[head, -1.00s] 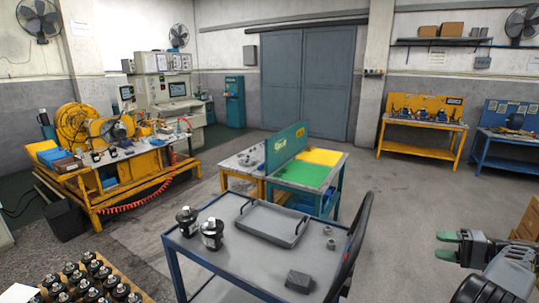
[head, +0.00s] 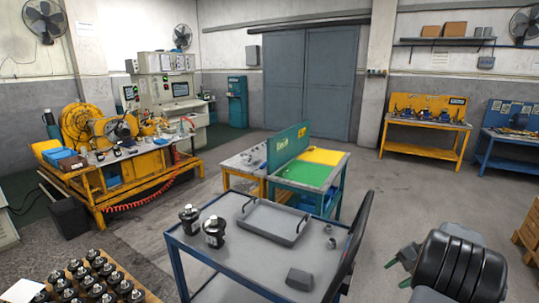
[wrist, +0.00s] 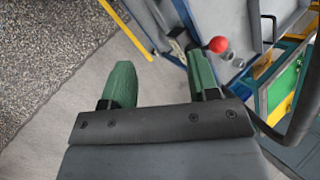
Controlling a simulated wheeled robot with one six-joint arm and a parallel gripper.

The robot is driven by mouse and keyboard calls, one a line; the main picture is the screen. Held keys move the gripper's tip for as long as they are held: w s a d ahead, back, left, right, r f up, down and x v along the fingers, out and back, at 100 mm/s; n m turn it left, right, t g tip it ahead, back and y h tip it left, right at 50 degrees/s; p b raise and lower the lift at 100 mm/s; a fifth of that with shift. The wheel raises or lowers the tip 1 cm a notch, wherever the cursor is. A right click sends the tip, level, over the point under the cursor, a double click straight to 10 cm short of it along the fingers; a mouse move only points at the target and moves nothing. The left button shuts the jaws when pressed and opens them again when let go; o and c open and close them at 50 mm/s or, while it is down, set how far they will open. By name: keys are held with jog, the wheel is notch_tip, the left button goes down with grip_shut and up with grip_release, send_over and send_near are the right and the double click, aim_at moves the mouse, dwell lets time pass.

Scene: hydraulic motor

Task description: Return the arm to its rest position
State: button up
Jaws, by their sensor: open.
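My gripper (wrist: 160,62) shows in the wrist view with its two green fingers spread apart and nothing between them. Grey floor lies below the gap. In the head view my arm (head: 455,265) is at the lower right, a black rounded section with grey parts, to the right of the grey worktable (head: 250,265). The worktable's edge and a red ball-like knob (wrist: 218,44) show beyond the right finger in the wrist view.
The worktable carries two black-and-white canisters (head: 214,231), a grey tray (head: 273,222), a dark grey block (head: 299,279) and small fittings. A black chair-like back (head: 357,235) stands at its right edge. Open floor lies behind my arm.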

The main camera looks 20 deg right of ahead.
jog(key=s+a+r+n+h, duration=0.1)
jog(key=a+r+n, duration=0.2)
jog(key=a, duration=0.9)
jog(key=s+a+r+n+h, duration=0.2)
jog(key=a+n, duration=0.4)
jog(key=a, duration=0.6)
jog(key=s+a+r+n+h, duration=0.2)
jog(key=a+r+n, duration=0.2)
jog(key=a, duration=0.8)
jog(key=shift+a+r+n, duration=0.25)
jog(key=shift+n, duration=0.05)
